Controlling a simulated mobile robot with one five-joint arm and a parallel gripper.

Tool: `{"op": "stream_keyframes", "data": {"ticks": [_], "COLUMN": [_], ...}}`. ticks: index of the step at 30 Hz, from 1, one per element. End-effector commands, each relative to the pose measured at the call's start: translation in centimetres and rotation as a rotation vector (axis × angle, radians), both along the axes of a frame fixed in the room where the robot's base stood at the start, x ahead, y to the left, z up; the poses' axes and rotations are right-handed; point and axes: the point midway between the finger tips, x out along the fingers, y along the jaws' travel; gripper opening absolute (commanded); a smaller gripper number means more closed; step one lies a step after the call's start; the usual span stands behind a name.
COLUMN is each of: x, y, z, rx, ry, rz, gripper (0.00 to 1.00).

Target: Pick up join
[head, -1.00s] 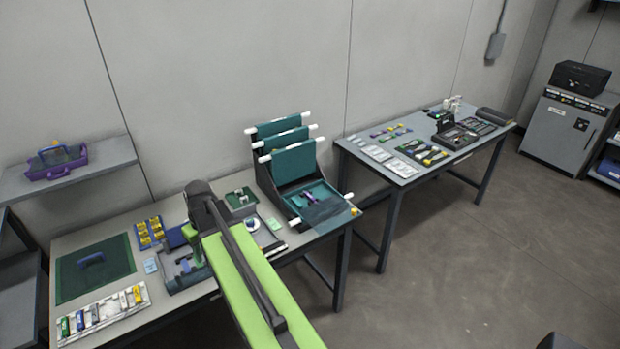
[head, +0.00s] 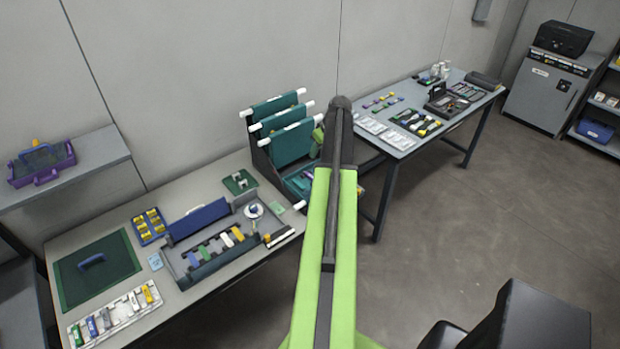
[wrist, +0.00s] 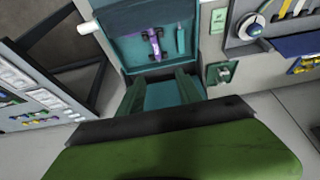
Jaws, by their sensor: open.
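A purple piece with dark ends (wrist: 154,45) lies in the teal tray (wrist: 133,52) of the rack, in the upper middle of the wrist view; I take it to be the join, but no label shows. A slim teal piece (wrist: 180,40) lies beside it. My gripper (wrist: 160,88) is open and empty, its two green fingers apart, pointing towards the tray and short of the purple piece. In the head view my arm partly hides the rack's tray (head: 296,181), and the fingertips cannot be made out.
The rack's teal panels (head: 291,144) with white rods stand upright behind the tray. Left of it is a work tray (head: 195,272) with coloured pieces and a white reel (head: 254,210). A second table (head: 401,143) stands to the right, beyond a floor gap.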

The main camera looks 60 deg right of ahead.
Motion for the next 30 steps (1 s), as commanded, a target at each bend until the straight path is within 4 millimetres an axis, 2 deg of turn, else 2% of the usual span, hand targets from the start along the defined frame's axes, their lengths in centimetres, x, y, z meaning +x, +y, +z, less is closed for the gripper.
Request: {"op": "stream_keyframes", "data": {"ticks": [5, 16, 19, 25, 30], "x": [0.0, 2.3, 2.8, 2.9, 3.3], "y": [-0.9, -2.3, -2.5, -2.5, -2.6], "z": [-2.9, -10.7, -11.5, -11.5, -14.0], "rx": [0.0, 0.001, 0.001, 0.001, 0.0], "ry": [0.001, 0.002, 0.002, 0.002, 0.002], "rz": [-0.012, -0.022, -0.022, -0.024, -0.023], "gripper": [0.42, 0.42, 0.42, 0.42, 0.42]}}
